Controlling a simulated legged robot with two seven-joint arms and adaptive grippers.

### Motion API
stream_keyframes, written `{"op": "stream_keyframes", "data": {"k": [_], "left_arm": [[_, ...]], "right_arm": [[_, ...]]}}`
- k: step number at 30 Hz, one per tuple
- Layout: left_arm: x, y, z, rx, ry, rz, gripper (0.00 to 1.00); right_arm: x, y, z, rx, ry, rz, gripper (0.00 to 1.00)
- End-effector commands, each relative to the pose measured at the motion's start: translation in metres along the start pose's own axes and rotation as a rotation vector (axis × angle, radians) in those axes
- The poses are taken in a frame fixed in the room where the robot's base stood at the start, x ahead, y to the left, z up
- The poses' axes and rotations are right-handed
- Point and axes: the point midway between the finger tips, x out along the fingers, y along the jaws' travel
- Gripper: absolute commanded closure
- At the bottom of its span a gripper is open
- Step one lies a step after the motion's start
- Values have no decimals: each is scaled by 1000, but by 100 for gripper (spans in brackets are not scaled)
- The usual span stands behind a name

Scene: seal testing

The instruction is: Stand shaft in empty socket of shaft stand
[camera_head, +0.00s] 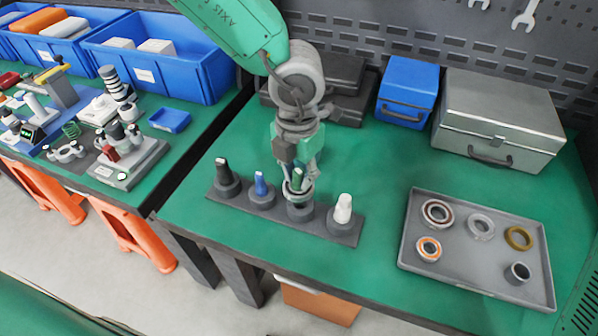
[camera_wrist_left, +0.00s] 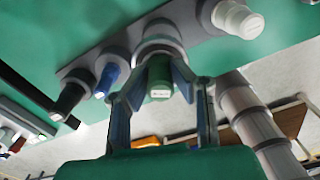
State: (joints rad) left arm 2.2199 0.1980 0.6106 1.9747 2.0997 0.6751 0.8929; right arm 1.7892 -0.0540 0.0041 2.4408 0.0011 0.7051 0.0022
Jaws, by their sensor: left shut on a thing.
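The shaft stand (camera_head: 281,217) is a long dark grey bar on the green bench, with round grey sockets in a row. A black shaft (camera_head: 222,169), a blue shaft (camera_head: 261,183) and a white shaft (camera_head: 343,208) stand upright in it. My left gripper (camera_head: 298,186) is shut on a green shaft (camera_head: 297,178), held about upright over the socket (camera_head: 300,211) between blue and white. In the left wrist view the green shaft (camera_wrist_left: 160,76) is between the fingers, lined up with a grey socket. Its lower end is hidden, so I cannot tell whether it is inside. My right gripper is not in view.
A grey tray (camera_head: 478,282) with several rings and a small dark cup lies at the right. A silver case (camera_head: 498,112), a blue box (camera_head: 406,88) and dark cases (camera_head: 335,76) stand at the back. The bench between stand and tray is clear.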

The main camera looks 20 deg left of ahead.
Motion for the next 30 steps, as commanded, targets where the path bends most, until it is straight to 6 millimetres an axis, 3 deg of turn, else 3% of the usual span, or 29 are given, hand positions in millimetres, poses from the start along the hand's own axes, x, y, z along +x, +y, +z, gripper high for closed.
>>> {"op": "stream_keyframes", "data": {"k": [30], "left_arm": [[0, -17, 6, -1, -2, -2, 100]], "right_arm": [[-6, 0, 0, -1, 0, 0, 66]]}}
